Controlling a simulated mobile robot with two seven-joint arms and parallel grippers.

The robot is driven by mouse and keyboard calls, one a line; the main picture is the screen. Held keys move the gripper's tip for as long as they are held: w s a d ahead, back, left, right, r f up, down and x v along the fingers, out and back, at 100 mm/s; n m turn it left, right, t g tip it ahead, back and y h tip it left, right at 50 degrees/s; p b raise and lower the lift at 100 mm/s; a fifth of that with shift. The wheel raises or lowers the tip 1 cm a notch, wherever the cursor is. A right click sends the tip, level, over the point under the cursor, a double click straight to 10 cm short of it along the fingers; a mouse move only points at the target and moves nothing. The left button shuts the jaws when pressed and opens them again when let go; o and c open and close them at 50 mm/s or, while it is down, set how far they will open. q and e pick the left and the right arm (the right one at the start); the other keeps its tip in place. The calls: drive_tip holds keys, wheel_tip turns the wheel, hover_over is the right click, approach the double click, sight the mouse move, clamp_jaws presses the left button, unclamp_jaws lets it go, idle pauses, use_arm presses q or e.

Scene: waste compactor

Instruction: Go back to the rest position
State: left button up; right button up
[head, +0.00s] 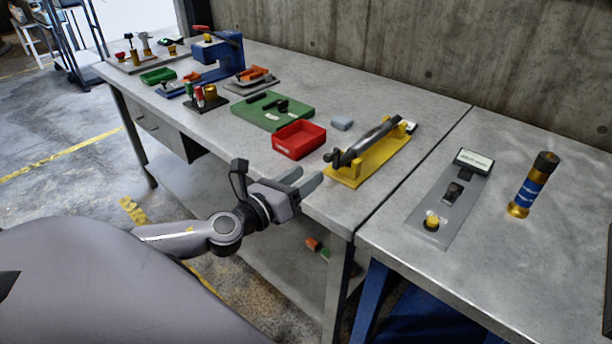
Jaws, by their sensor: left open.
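My left gripper (304,183) is open and empty. It is in front of the long grey table's front edge, near the yellow stand and the red bin. Its two grey fingers point right, toward the table corner, and nothing is between them. My left arm reaches in from the lower left with its elbow low. My right gripper is not in view.
A grey table (240,137) carries a red bin (299,140), a yellow stand (372,160), a green board (272,111) and a blue press (229,50). A second table (540,255) holds a switch panel (447,205) and a blue-gold cylinder (531,186). Open floor lies left.

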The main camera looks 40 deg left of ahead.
use_arm(q)
drive_tip(key=shift+f, duration=0.1)
idle(0.4)
drive_tip(key=s+d+f+n+g, duration=0.3)
drive_tip(key=s+d+f+n, duration=0.3)
drive_tip(key=n, duration=0.9)
drive_tip(key=s+d+f+n+g, duration=0.4)
drive_tip(key=s+d+f+n, duration=0.3)
drive_tip(key=s+f+n, duration=0.5)
wheel_tip(320, 180, down, 5)
drive_tip(key=n, duration=0.4)
drive_tip(key=shift+s+d+r+n+h, duration=0.15)
drive_tip(key=shift+s+r+n+h, duration=0.05)
drive_tip(key=shift+s+n+h, duration=0.1)
